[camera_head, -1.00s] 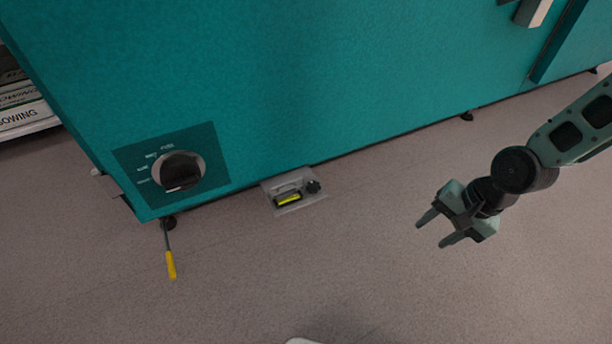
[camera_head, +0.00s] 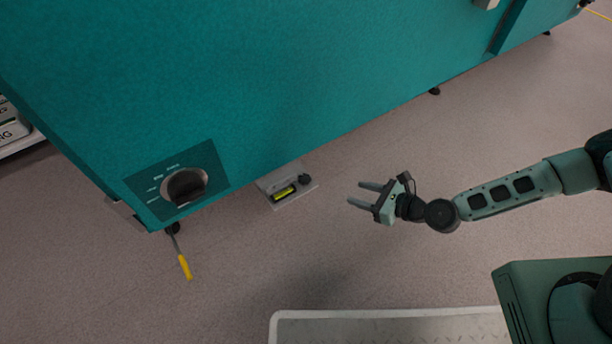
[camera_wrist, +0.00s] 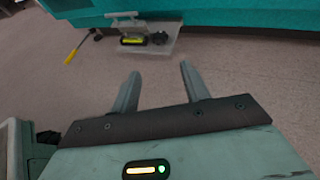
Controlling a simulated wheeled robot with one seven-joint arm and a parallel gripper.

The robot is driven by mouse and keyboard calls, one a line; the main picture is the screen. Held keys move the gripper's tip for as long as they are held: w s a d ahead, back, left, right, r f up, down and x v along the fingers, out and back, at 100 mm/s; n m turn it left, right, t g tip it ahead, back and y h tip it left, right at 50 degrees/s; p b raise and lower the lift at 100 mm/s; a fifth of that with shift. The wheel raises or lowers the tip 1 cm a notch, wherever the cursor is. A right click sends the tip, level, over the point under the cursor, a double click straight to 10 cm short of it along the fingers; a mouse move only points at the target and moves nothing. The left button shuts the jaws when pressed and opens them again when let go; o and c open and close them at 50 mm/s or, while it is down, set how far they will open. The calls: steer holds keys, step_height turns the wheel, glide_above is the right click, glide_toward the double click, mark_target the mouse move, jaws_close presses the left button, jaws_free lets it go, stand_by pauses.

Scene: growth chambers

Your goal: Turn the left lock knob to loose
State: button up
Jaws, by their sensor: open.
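The wrist view shows the dark knob (camera_wrist: 159,38) beside a yellow-lit part (camera_wrist: 132,40) and a grey handle. A larger black dial (camera_head: 186,187) sits on the cabinet's lower left panel; its labels are too small to read. I cannot tell which is the left lock knob. My gripper (camera_head: 358,194) is open and empty, to the right of the plate and apart from it.
The teal cabinet (camera_head: 230,80) stands above the floor on dark feet. A yellow-handled tool (camera_head: 184,266) leans or lies near its left corner. A pale ridged platform (camera_head: 400,322) is at the bottom. Bare floor lies around my gripper.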

mark_target(308, 180)
steer(key=b+x, duration=0.6)
steer(key=x, duration=1)
steer(key=shift+s+f, duration=0.1)
steer(key=shift+f, duration=0.05)
steer(key=shift+w+a+f, duration=0.1)
steer(key=shift+w+a, duration=0.25)
steer(key=shift+a, duration=0.2)
steer(key=c, duration=0.7)
